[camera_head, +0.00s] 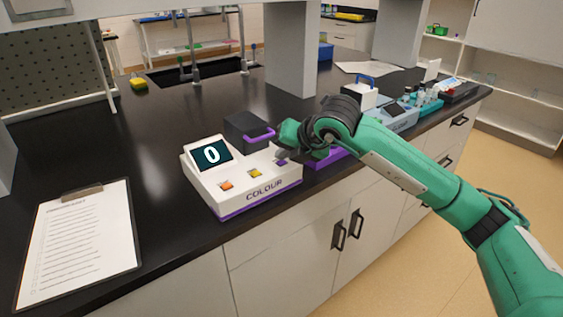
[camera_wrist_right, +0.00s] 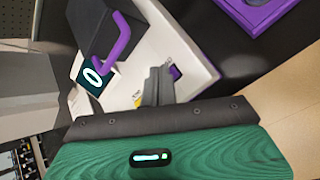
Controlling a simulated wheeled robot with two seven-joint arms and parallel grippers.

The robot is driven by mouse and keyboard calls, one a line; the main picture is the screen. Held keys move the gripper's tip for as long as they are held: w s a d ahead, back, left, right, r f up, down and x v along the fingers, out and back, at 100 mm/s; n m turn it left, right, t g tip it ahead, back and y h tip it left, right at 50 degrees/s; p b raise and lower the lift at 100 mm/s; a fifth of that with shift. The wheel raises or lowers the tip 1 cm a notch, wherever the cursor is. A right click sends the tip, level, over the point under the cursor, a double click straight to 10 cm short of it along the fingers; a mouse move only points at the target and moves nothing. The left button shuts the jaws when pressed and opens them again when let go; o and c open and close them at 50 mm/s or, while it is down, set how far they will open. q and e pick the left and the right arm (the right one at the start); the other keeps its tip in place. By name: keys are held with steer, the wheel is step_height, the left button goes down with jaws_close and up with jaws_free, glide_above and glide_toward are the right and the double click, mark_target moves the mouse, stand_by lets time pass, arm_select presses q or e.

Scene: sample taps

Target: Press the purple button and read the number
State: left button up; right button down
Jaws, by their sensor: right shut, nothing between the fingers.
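A white instrument labelled COLOUR (camera_head: 235,199) with a purple base stands on the black bench. Its tilted screen (camera_head: 211,155) reads 0. An orange button (camera_head: 226,186), a yellow button (camera_head: 255,173) and the purple button (camera_head: 282,161) sit in a row on its front. My right gripper (camera_head: 279,153) is shut and empty, close by the purple button. In the right wrist view, the shut fingers (camera_wrist_right: 158,82) are beside the purple button (camera_wrist_right: 175,72), which is partly covered; I cannot tell whether they touch it. My left gripper is out of view.
A black lid with a purple handle (camera_head: 259,135) rises at the instrument's back. A clipboard (camera_head: 80,240) lies at left. A purple item (camera_head: 328,158) is behind my right wrist. A grey pillar (camera_head: 291,50), sink taps (camera_head: 194,62) and a blue-handled box (camera_head: 361,96) stand farther back.

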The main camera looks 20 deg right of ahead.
mark_target(284, 165)
steer(key=shift+f, duration=0.25)
steer(key=shift+r, duration=0.1)
stand_by(0.5)
steer(key=shift+r, duration=0.75)
steer(key=shift+r+p, duration=1.2)
steer(key=shift+r, duration=1.3)
